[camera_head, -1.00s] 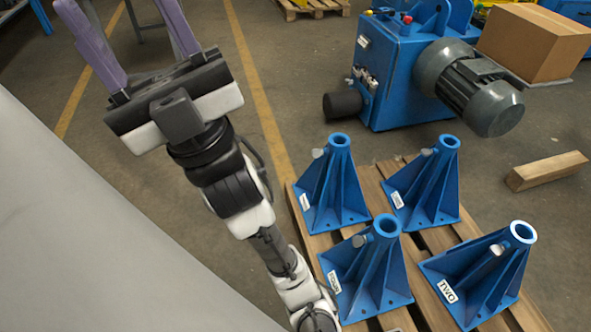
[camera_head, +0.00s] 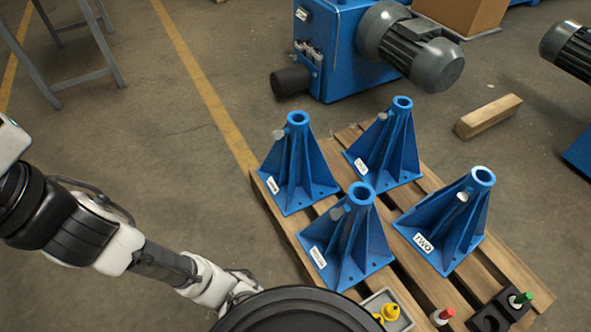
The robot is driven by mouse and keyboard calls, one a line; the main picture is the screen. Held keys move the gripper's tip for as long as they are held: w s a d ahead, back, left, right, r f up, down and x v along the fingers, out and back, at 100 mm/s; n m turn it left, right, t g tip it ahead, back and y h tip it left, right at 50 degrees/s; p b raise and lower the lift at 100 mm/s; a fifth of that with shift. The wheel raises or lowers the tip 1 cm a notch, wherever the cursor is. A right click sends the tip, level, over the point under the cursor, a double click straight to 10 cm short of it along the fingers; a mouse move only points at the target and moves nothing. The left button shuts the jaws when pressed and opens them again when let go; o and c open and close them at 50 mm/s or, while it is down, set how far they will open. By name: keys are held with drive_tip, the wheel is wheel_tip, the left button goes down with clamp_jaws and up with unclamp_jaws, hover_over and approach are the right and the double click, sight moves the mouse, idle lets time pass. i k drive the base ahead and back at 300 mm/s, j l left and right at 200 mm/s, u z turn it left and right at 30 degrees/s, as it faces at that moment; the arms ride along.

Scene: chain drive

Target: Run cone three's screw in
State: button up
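Several blue cones with ribbed feet stand upright on a wooden pallet. The front right cone (camera_head: 446,222) is labelled TWO. The front left cone (camera_head: 350,243), back left cone (camera_head: 296,168) and back right cone (camera_head: 389,146) carry white labels too small to read, so I cannot tell which is three. Each has a pale grey screw head sticking out near its top: front left (camera_head: 337,213), back left (camera_head: 278,134), back right (camera_head: 382,116), front right (camera_head: 462,197). My arm reaches out past the left edge; my gripper is out of view.
On the pallet's (camera_head: 509,262) near edge are a grey tray with a yellow piece (camera_head: 388,312), a red-topped piece (camera_head: 443,315) and a black block with a green-topped piece (camera_head: 521,299). A blue motor unit (camera_head: 345,50) and a timber (camera_head: 488,116) lie behind.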

sight(277, 135)
drive_tip(key=i+j+z, duration=0.15)
drive_tip(key=j, duration=0.5)
drive_tip(key=i+j+z, duration=0.2)
drive_tip(key=j, duration=0.5)
drive_tip(key=i+j+z, duration=0.15)
drive_tip(key=j, duration=0.6)
drive_tip(key=i+j+z, duration=0.2)
drive_tip(key=j, duration=0.55)
drive_tip(key=j+z, duration=0.15)
drive_tip(key=j, duration=0.6)
drive_tip(key=i, duration=0.05)
